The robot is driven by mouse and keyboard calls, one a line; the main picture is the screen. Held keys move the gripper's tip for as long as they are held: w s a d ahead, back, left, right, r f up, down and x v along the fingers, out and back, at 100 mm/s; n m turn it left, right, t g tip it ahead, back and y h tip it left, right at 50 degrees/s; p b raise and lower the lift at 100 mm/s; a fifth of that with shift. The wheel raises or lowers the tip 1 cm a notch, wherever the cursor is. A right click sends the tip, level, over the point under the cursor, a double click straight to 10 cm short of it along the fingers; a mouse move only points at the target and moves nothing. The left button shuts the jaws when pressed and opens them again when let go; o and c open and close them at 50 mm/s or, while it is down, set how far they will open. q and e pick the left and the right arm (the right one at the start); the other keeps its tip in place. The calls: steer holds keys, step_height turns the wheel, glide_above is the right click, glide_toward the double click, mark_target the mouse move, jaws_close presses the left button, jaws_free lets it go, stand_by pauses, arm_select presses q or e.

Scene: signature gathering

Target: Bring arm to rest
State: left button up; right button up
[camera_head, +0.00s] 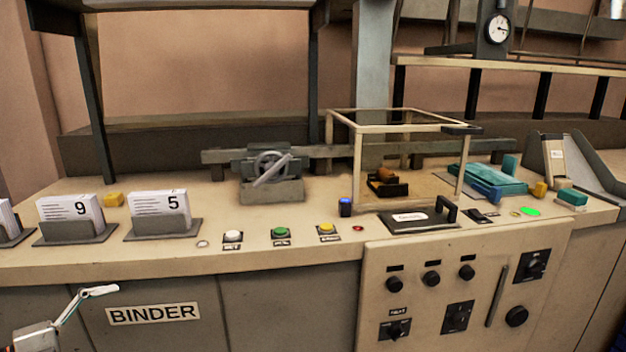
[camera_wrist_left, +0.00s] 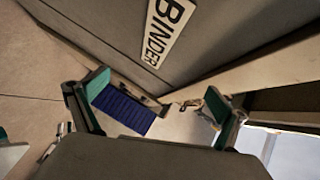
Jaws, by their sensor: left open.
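My left gripper (camera_head: 92,298) is at the lower left of the head view, in front of the bench's lower front panel and below the counter edge. Only part of it shows there. In the left wrist view the gripper (camera_wrist_left: 155,98) has its two green-padded fingers wide apart with nothing held between them. The BINDER label (camera_head: 153,314) is on the panel just right of it, and the label also shows in the left wrist view (camera_wrist_left: 166,30). My right gripper is in neither view.
A dark blue ribbed object (camera_wrist_left: 123,110) lies beyond the fingers.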

arm_select(q)
steer(key=s+d+f+n+t+y+p, duration=0.1)
steer(key=s+f+n+y, duration=0.15)
steer(key=f+n, duration=0.2)
steer(key=s+d+f+n+t+y, duration=0.1)
steer(key=s+d+f+n, duration=0.15)
steer(key=f, duration=0.35)
steer(key=s+d+f+n+g+y+p, duration=0.1)
steer(key=s+d+f+n+g, duration=0.1)
steer(key=s+d+f+n, duration=0.3)
steer(key=s+d+f+n+g+y+p, duration=0.1)
steer(key=s+d+f+n, duration=0.4)
steer(key=s+d+f, duration=0.5)
steer(key=d+g+y, duration=0.1)
steer(key=d, duration=0.3)
steer(key=shift+s+d+f+p, duration=0.3)
steer(key=shift+s+f+p, duration=0.05)
steer(key=shift+s+f, duration=0.05)
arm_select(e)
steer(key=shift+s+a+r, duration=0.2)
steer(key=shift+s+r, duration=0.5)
arm_select(q)
steer(key=shift+y, duration=0.25)
